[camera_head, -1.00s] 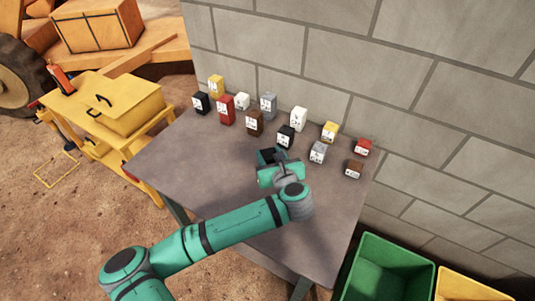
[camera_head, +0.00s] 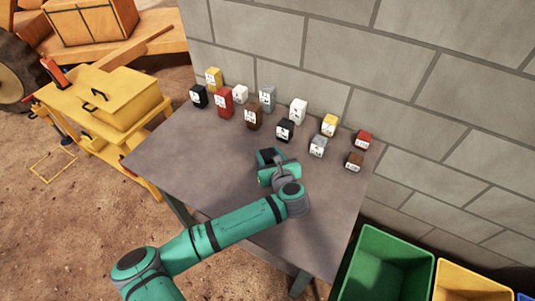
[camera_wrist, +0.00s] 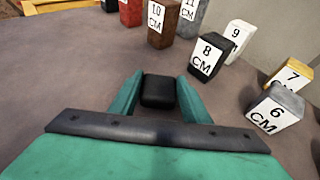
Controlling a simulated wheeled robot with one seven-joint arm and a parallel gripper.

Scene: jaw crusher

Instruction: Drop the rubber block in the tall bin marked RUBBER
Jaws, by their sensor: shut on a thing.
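My gripper (camera_wrist: 158,92) is shut on a small black block (camera_wrist: 158,90), which I take to be the rubber block. The block sits between the two green fingers in the wrist view, with its dark face showing and no label visible. In the head view my gripper (camera_head: 268,158) is over the middle of the grey table, and the held block is mostly hidden by it. I cannot tell how far the block is above the table. No bin marked RUBBER can be read in these frames.
Several numbered blocks stand along the table's (camera_head: 200,150) back, including a black 8 CM block (camera_wrist: 210,56) ahead of the gripper. A green bin (camera_head: 385,262), a yellow bin (camera_head: 470,282) and a blue edge (camera_head: 524,297) stand low at right. A stone wall rises behind.

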